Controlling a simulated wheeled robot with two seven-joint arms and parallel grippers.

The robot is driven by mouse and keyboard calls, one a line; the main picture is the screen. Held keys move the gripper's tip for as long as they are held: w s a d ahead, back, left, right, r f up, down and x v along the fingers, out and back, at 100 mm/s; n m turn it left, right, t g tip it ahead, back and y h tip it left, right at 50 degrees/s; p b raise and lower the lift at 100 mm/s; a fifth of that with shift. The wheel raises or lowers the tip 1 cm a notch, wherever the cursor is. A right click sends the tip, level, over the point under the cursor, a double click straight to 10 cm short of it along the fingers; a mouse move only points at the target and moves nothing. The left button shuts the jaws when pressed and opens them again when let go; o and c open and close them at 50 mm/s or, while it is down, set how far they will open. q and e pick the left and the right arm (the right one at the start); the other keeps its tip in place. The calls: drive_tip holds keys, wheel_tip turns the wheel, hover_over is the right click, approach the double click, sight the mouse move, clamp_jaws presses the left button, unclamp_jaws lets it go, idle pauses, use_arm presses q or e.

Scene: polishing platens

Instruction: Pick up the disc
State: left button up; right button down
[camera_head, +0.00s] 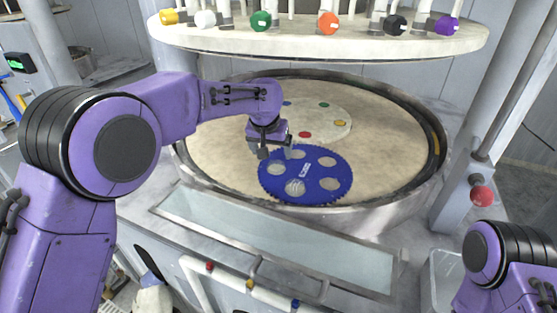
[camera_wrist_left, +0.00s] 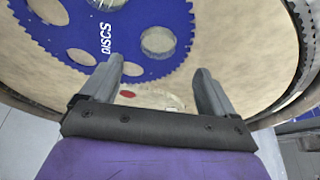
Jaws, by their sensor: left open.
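A blue toothed disc (camera_head: 311,178) with several round holes and white lettering lies on the tan round platen (camera_head: 390,150), near its front rim. One hole at the disc's front left looks greyer and streaked; I cannot tell what fills it. My left gripper (camera_head: 275,151) is open over the disc's back-left edge. In the left wrist view the blue disc (camera_wrist_left: 122,22) fills the upper left. The open left gripper (camera_wrist_left: 158,66) has one fingertip overlapping the disc's toothed edge and the other over bare platen. No contact is clear. My right arm shows at the lower right, its gripper out of view.
A pale centre plate (camera_head: 325,118) with coloured dots lies behind the disc. A raised metal rim (camera_head: 437,150) surrounds the platen. An upper round plate (camera_head: 350,40) with coloured knobs hangs above. A red knob (camera_head: 481,196) is on the right post. The platen's right side is clear.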

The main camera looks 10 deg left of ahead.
sight(275, 167)
use_arm(q)
drive_tip(key=shift+s+f+p, duration=0.1)
drive_tip(key=shift+f+p, duration=0.25)
drive_tip(key=shift+f, duration=0.55)
drive_tip(key=p+x, duration=0.1)
drive_tip(key=x, duration=0.2)
drive_tip(key=w+p+x, duration=0.1)
drive_tip(key=p+x, duration=0.1)
drive_tip(key=shift+w+d+f, duration=0.15)
drive_tip(key=shift+w, duration=0.1)
drive_tip(key=shift+f, duration=0.3)
drive_tip(key=shift+s, duration=0.3)
drive_tip(key=shift+f, duration=0.1)
drive_tip(key=c, duration=1.2)
use_arm(e)
drive_tip(key=r, duration=0.2)
drive_tip(key=s+r, duration=0.1)
drive_tip(key=r, duration=0.1)
drive_tip(key=shift+r, duration=0.15)
